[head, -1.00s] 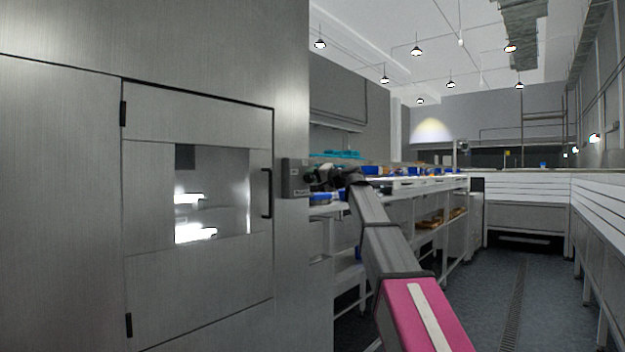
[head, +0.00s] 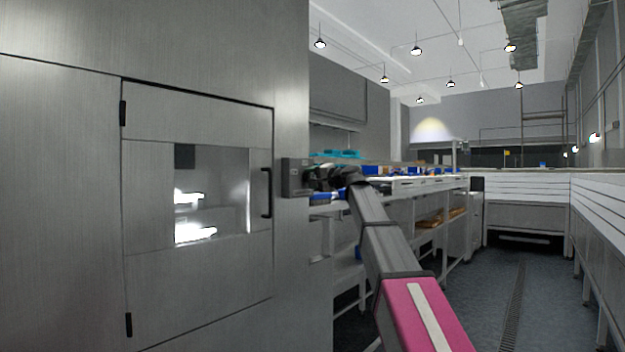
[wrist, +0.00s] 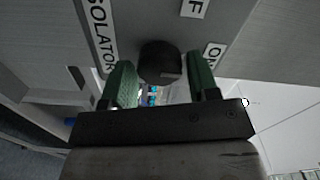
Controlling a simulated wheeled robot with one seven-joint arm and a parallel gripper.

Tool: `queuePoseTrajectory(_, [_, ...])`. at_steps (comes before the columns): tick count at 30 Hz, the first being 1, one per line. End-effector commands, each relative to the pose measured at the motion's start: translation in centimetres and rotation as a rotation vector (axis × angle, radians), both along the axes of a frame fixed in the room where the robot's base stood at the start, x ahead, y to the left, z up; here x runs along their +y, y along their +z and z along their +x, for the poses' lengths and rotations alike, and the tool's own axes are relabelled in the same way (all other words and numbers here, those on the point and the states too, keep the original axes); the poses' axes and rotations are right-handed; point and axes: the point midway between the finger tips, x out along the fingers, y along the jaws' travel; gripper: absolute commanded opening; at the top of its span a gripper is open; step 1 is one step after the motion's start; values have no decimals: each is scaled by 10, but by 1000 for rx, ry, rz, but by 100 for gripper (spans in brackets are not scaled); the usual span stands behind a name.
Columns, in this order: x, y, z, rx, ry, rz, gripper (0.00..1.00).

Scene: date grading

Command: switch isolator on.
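The isolator (head: 294,178) is a small grey box on the side of the steel cabinet, left of my gripper in the head view. In the wrist view its grey face (wrist: 118,18) carries the labels "ISOLATOR" and "ON" and one cut off to "F". Its dark round knob (wrist: 160,60) sticks out from that face. My gripper (wrist: 161,72) has green fingers spread on either side of the knob, with a visible gap at each side. In the head view my gripper (head: 318,178) is at the box, small and dark. The knob's pointer direction is not clear.
The steel cabinet (head: 200,300) with a windowed door and black handle (head: 266,193) fills the left. Behind my arm a long bench (head: 410,186) holds blue trays. The floor aisle (head: 490,290) on the right is clear.

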Motion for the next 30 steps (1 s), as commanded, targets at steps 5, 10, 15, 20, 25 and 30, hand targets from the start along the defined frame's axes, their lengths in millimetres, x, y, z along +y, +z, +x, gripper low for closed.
queuePoseTrajectory(5, [0, 0, 0, -1, 0, -1, 68])
queuePoseTrajectory(10, [-1, 0, -1, -2, 0, -1, 68])
queuePoseTrajectory(15, [-13, 0, -12, -3, -2, -1, 68])
queuePoseTrajectory(20, [-37, -1, -31, -3, -2, -1, 68])
queuePoseTrajectory(25, [-61, -1, -50, -2, -2, -1, 68])
queuePoseTrajectory(30, [-78, -1, -62, -2, -1, -1, 68])
